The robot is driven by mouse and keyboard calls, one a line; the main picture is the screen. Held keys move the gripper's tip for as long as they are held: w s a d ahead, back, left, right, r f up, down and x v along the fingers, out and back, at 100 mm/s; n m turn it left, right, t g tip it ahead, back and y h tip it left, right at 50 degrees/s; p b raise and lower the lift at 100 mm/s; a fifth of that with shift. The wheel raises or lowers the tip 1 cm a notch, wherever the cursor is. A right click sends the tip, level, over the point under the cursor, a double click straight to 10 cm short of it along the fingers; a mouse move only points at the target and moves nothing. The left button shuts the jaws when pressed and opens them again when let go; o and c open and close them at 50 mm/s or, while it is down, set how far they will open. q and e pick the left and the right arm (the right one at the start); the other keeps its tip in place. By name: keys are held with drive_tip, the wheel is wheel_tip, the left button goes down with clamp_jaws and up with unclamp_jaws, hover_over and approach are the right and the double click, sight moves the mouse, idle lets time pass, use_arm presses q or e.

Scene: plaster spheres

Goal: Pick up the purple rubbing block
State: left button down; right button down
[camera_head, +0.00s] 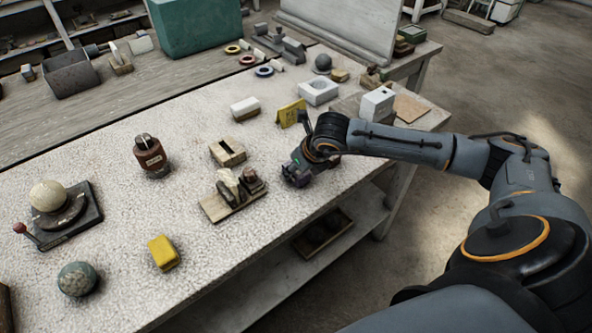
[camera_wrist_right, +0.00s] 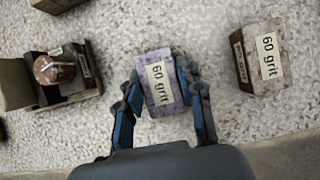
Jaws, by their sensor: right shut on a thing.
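The purple rubbing block (camera_wrist_right: 160,80), with a "60 grit" label, sits between the fingers of my right gripper (camera_wrist_right: 160,95) in the right wrist view. The fingers are shut on its two sides. It appears at or close to the tabletop; I cannot tell whether it is lifted. In the head view my right gripper (camera_head: 297,172) is low over the front edge of the speckled table (camera_head: 110,240), and its body mostly hides the block. My left gripper is not in view.
A brownish block (camera_wrist_right: 262,58), also labelled "60 grit", stands to the right in the wrist view. A wooden holder (camera_head: 215,208) with stones is close left of my gripper. A yellow block (camera_head: 163,253) and brown jar (camera_head: 151,157) stand farther left.

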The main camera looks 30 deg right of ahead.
drive_tip(key=shift+r, duration=0.4)
drive_tip(key=s+r+b, duration=0.7)
drive_tip(key=s+r, duration=0.5)
drive_tip(key=s, duration=0.2)
drive_tip(key=shift+a, duration=0.4)
drive_tip(key=c, duration=1.5)
unclamp_jaws()
drive_tip(key=c, duration=0.6)
